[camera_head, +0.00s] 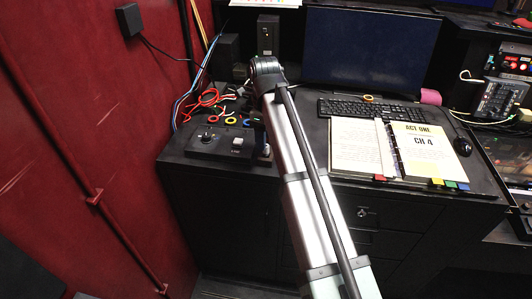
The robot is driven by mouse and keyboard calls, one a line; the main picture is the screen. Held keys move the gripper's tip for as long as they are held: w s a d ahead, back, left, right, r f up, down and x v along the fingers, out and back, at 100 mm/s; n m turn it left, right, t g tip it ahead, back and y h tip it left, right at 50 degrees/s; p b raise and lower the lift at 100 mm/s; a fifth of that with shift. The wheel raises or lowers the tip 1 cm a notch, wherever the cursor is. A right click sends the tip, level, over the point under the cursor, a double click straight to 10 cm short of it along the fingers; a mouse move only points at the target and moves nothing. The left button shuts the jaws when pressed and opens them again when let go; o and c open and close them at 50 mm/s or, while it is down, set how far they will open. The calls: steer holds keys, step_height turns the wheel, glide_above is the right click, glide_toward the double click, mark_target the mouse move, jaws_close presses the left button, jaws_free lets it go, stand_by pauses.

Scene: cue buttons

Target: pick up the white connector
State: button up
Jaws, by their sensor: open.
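I cannot clearly pick out the white connector. Small items lie among the loose cables (208,97) on the desk's left part, too small to tell apart, and my arm may cover some. My arm reaches up from the bottom and bends down at its far joint. My gripper (263,150) is mostly hidden behind the arm, low at the right end of the black control box (215,142). It is open; I see nothing held in it.
The black desk (340,187) bears an open binder (395,150), a keyboard (368,111), a mouse (462,146) and coloured rings (230,120). A monitor (365,48) stands behind. A red wall (90,130) closes the left side. White cables (470,76) hang at the right rack.

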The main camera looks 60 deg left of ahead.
mark_target(266, 153)
steer(key=f, duration=0.5)
steer(key=shift+w, duration=0.2)
steer(key=shift+r, duration=0.1)
steer(key=shift+c, duration=0.2)
jaws_close()
